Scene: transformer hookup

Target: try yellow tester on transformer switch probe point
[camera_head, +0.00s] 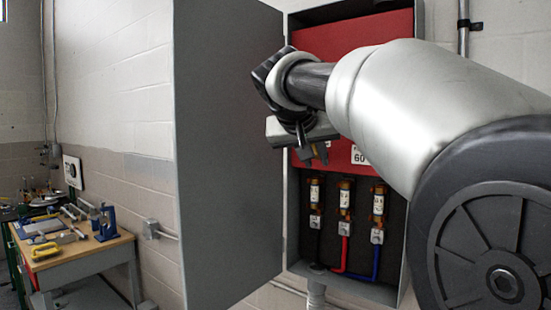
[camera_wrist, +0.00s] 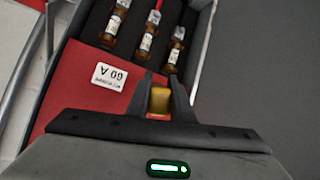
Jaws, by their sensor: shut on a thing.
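My gripper (camera_wrist: 162,97) is shut on a small yellow piece, apparently the yellow tester (camera_wrist: 159,101), of which only a short part shows between the fingers. In the head view, my gripper (camera_head: 312,153) hangs in front of the open switch box (camera_head: 418,75), before the lower part of its red panel (camera_head: 372,153). Three fuses (camera_head: 345,198) stand upright in a row below the panel. In the wrist view the fuses (camera_wrist: 147,38) appear beyond the fingertips, apart from them. I cannot tell which spot is the probe point.
The box's large grey door (camera_head: 228,150) stands open on the left. Black, red and blue cables (camera_head: 346,268) run below the fuses. A wooden workbench (camera_head: 85,255) at far left holds several tools, among them a yellow one (camera_head: 45,251) and a blue one (camera_head: 105,223).

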